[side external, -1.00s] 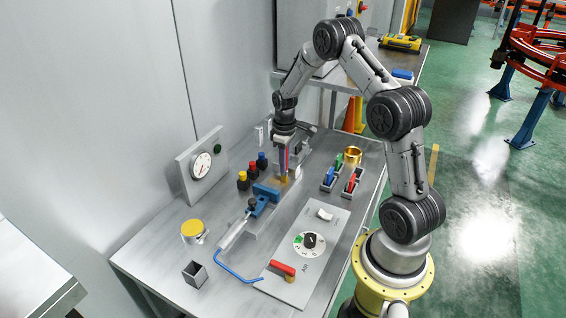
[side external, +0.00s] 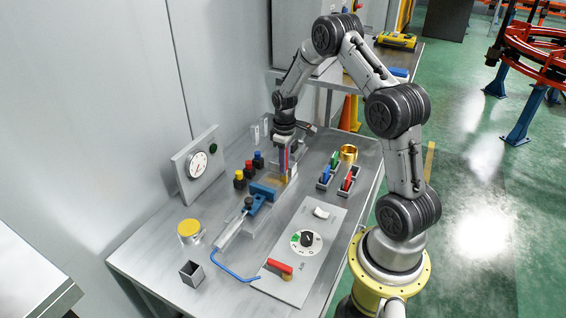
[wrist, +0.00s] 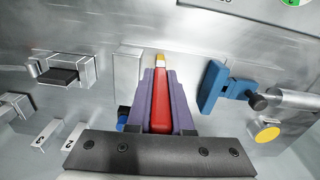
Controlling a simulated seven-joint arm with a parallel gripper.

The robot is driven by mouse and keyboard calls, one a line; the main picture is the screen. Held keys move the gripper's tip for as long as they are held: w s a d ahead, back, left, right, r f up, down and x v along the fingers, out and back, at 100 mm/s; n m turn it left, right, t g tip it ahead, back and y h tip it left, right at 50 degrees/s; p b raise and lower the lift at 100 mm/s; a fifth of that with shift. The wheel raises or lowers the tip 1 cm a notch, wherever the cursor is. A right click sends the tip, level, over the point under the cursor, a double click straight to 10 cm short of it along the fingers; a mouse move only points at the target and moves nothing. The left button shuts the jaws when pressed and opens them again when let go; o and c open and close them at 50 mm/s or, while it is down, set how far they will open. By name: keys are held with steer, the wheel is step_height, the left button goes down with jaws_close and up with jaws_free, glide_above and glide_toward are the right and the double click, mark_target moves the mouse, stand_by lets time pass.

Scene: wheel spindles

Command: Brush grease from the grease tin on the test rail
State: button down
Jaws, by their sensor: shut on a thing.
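My gripper (side external: 284,168) is shut on a red-handled brush (wrist: 160,117), which points down from the fingers. Its pale yellow tip (wrist: 160,60) shows beyond the fingers in the wrist view. The tip is low over the bench, beside a plain grey metal block (wrist: 128,64). I cannot tell whether the tip touches anything, or whether this block is the test rail. A round tin with a yellow top (side external: 190,228), likely the grease tin, stands at the front left of the bench, well away from my gripper.
A blue clamp (side external: 263,194) stands close in front of the gripper. A dial gauge (side external: 198,165), coloured buttons (side external: 249,170), a small tray of coloured pieces (side external: 326,178), a brass ring (side external: 348,153), a switch panel (side external: 300,250) and an open square cup (side external: 191,273) surround it.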

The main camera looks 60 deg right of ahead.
stand_by(0.4)
steer(key=shift+w, duration=0.25)
steer(key=shift+w, duration=0.15)
steer(key=shift+w, duration=0.3)
steer(key=shift+w, duration=0.1)
stand_by(0.4)
steer(key=shift+w, duration=0.25)
steer(key=shift+w, duration=0.2)
steer(key=shift+w, duration=0.25)
steer(key=shift+w, duration=0.15)
